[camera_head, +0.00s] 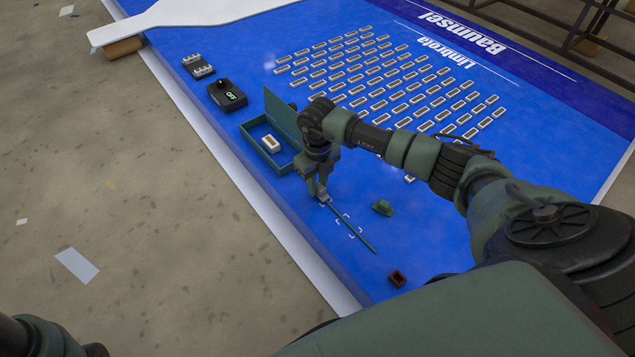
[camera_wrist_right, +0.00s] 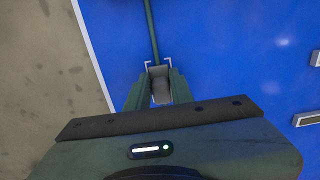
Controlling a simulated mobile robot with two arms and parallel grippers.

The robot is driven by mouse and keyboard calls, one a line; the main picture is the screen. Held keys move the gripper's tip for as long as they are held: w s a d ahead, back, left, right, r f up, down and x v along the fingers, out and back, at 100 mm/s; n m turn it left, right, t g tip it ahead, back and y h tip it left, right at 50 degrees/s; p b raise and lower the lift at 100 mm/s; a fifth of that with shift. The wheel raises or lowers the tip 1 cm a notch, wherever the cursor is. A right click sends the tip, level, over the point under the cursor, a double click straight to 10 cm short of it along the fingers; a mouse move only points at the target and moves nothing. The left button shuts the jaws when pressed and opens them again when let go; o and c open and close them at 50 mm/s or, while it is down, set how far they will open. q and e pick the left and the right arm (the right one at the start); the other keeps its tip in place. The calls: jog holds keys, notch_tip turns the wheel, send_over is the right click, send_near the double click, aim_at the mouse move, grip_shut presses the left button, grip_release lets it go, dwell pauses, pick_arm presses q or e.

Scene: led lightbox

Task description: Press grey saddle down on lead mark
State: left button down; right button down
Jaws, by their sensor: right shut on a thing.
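The grey saddle (camera_wrist_right: 160,86) is between the fingertips of my right gripper (camera_wrist_right: 158,92) in the wrist view. In the head view my right gripper (camera_head: 321,192) points down at the near end of the tray, low over the blue panel (camera_head: 290,215). It is shut on the saddle. White corner marks (camera_wrist_right: 171,63) show just beyond the saddle. A thin green lead (camera_head: 350,228) runs from the gripper across the panel, through a second set of corner marks (camera_head: 343,215). Whether the saddle touches the panel is hard to tell. My left gripper is not in view.
A green tray (camera_head: 258,158) with a raised lid holds a whitish module. A green piece (camera_head: 382,207) and a dark red block (camera_head: 397,279) lie right of the lead. Black devices (camera_head: 227,95) stand at the far left. Rows of modules (camera_head: 400,85) fill the panel's middle.

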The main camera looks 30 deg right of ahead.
jog(key=shift+f, duration=0.45)
jog(key=c, duration=1.1)
grip_release()
jog(key=shift+c, duration=0.2)
